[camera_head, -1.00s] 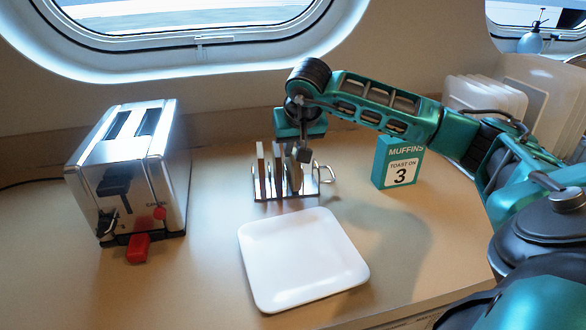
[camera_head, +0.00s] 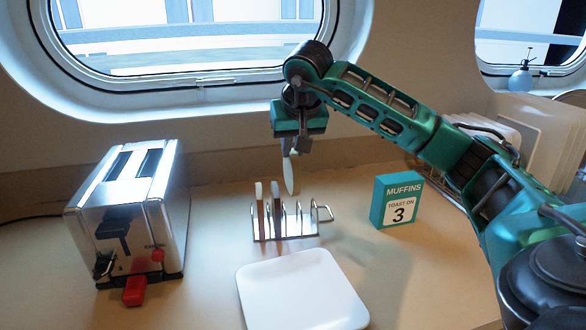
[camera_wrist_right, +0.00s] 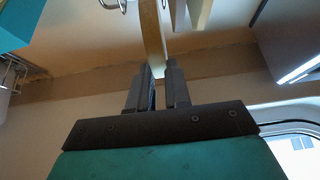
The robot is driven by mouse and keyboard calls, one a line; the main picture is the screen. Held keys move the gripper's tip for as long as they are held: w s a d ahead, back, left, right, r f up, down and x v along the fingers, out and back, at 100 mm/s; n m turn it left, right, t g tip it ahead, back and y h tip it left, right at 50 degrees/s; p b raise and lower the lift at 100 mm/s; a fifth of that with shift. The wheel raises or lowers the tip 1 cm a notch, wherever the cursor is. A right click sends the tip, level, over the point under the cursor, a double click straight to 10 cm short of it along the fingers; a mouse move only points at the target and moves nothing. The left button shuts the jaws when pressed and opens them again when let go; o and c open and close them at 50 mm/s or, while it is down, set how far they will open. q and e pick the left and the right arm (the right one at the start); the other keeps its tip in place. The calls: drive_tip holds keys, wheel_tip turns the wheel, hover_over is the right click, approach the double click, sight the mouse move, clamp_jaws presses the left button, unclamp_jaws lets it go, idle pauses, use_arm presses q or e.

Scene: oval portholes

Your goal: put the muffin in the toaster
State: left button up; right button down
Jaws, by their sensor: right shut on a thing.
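My right gripper (camera_head: 291,150) is shut on a pale, round-edged slice, which I take as the muffin (camera_head: 290,175). It hangs nearly edge-on above the wire toast rack (camera_head: 298,222). In the right wrist view the jaws (camera_wrist_right: 157,78) pinch the muffin (camera_wrist_right: 151,35). The chrome toaster (camera_head: 160,215) stands at the left, with two dark slots on top and a red lever (camera_head: 135,291) low on its front. No bread shows in the slots. Its side also shows in the right wrist view (camera_wrist_right: 292,40). My left gripper is not in view.
Two slices (camera_head: 277,203) stand in the rack's left part. A white square plate (camera_head: 300,290) lies in front. A teal muffin box (camera_head: 397,200) marked "toast on 3" stands right of the rack. The counter between toaster and rack is clear.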

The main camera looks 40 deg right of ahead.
wheel_tip(320, 180, up, 19)
drive_tip(key=p, duration=0.1)
drive_tip(key=shift+p, duration=0.4)
idle(0.4)
drive_tip(key=shift+f, duration=0.1)
idle(0.7)
idle(0.8)
